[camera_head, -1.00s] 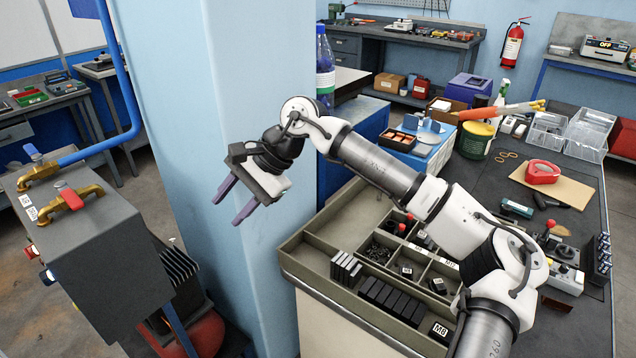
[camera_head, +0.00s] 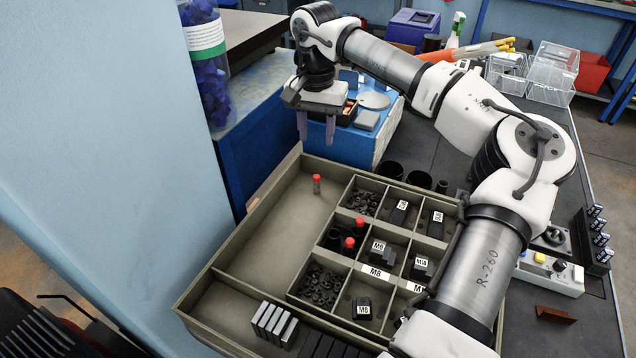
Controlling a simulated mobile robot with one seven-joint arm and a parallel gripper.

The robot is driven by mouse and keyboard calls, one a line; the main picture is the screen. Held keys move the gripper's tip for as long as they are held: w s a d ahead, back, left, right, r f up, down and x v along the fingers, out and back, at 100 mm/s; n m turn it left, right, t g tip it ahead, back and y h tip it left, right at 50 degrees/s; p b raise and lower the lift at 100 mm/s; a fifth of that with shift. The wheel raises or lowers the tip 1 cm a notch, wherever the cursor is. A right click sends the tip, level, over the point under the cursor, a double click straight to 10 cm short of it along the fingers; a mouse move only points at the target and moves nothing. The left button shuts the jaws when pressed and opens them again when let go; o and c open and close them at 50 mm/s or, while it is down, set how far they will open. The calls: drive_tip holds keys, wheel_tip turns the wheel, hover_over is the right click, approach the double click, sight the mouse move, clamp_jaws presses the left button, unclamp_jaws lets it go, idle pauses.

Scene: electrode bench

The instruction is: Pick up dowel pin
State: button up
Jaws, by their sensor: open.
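A small upright pin with a red top (camera_head: 316,184) stands in the large open compartment of the grey divided tray (camera_head: 236,243), near its far end; it looks like the dowel pin. Two more red-topped pieces, one at the back (camera_head: 359,223) and one in front (camera_head: 349,244), stand among dark cylinders in a smaller compartment. My gripper (camera_head: 316,138) is open and empty, its two purple fingers pointing down. In the picture it is above the red-topped pin, beyond the tray's far edge; its exact height is unclear.
Dark blocks with labels (camera_head: 378,252) and small black parts fill the smaller compartments. Grey slabs (camera_head: 275,324) stand in the front section. A blue box (camera_head: 352,146) with small items is behind the tray. A large bottle (camera_head: 203,70) stands by the light blue pillar (camera_head: 95,130).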

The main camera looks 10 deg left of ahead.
sight(317, 176)
wheel_tip(317, 176, down, 9)
drive_tip(key=shift+w, duration=0.1)
drive_tip(key=shift+w+a+f+p, duration=0.1)
drive_tip(key=shift+f+p, duration=0.4)
drive_tip(key=shift+f, duration=0.9)
drive_tip(key=shift+w+f+p, duration=0.1)
drive_tip(key=shift+f+p, duration=0.35)
drive_tip(key=shift+f, duration=0.95)
clamp_jaws()
